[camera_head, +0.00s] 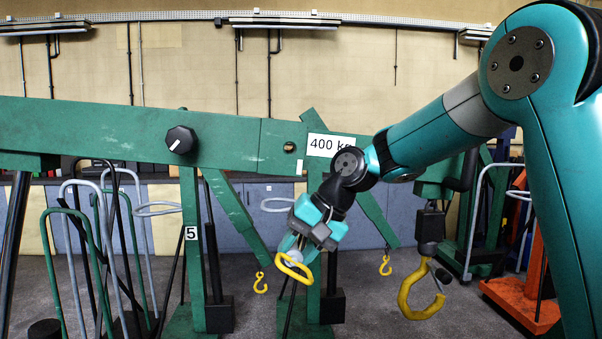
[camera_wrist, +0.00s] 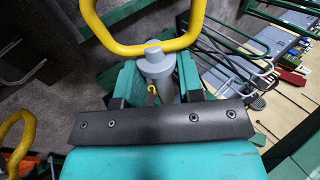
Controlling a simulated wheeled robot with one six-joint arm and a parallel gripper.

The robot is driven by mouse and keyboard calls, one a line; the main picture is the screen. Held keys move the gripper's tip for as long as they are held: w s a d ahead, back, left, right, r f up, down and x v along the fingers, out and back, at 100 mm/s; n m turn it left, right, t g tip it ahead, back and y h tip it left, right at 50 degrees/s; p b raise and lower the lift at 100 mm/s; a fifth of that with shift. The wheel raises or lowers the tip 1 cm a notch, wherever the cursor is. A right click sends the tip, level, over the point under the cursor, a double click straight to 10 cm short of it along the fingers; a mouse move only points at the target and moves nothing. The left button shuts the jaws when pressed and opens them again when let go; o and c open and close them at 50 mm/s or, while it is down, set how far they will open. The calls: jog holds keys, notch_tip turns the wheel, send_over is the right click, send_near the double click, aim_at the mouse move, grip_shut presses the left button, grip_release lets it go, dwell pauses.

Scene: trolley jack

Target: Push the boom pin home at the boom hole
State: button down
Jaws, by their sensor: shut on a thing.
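The boom pin is a grey pin with a yellow loop handle (camera_head: 293,268). My gripper (camera_head: 298,248) is shut on its grey part, below the boom and apart from it. In the wrist view the grey pin body (camera_wrist: 156,66) sits between the two teal fingers (camera_wrist: 157,82), with the yellow loop beyond. The boom hole (camera_head: 289,147) is a dark round opening in the green boom (camera_head: 225,140), left of the "400 kg" label (camera_head: 328,146). It looks empty. The pin's tip is hard to make out.
A black knob (camera_head: 181,139) sticks out of the boom. Small yellow hooks (camera_head: 260,284) hang beside the gripper, and a large yellow hook (camera_head: 420,295) hangs to the right. Green and grey tube handles (camera_head: 75,250) crowd the left. An orange machine (camera_head: 525,290) stands at right.

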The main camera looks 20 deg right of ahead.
jog(key=s+a+r+y+p, duration=0.1)
jog(key=s+r, duration=0.3)
jog(key=r, duration=0.5)
jog(key=s+a+r+p, duration=0.1)
jog(key=s+r, duration=0.3)
jog(key=r, duration=0.5)
jog(key=shift+a+r+t+y+p, duration=0.15)
jog(key=shift+a+t+y+p, duration=0.15)
jog(key=shift+y+p, duration=0.1)
jog(key=shift+r+p, duration=0.1)
jog(key=shift+p, duration=0.3)
jog(key=p, duration=0.3)
send_over(298, 259)
jog(key=shift+s+p, duration=0.1)
jog(key=shift+p, duration=0.75)
jog(key=shift+w+d+p, duration=0.15)
jog(key=shift+w+p, duration=0.3)
jog(key=shift+w, duration=0.15)
jog(key=shift+w+d+p, duration=0.15)
jog(key=shift+w+p, duration=0.3)
jog(key=shift+w, duration=0.1)
jog(key=shift+w+d+p, duration=0.2)
jog(key=shift+w+d, duration=0.05)
jog(key=shift+w, duration=0.45)
jog(key=shift+w+d+p, duration=0.2)
jog(key=shift+w+p, duration=0.05)
jog(key=shift+w, duration=0.4)
jog(key=shift+w+d+p, duration=0.2)
jog(key=shift+w+d, duration=0.05)
jog(key=shift+w, duration=0.45)
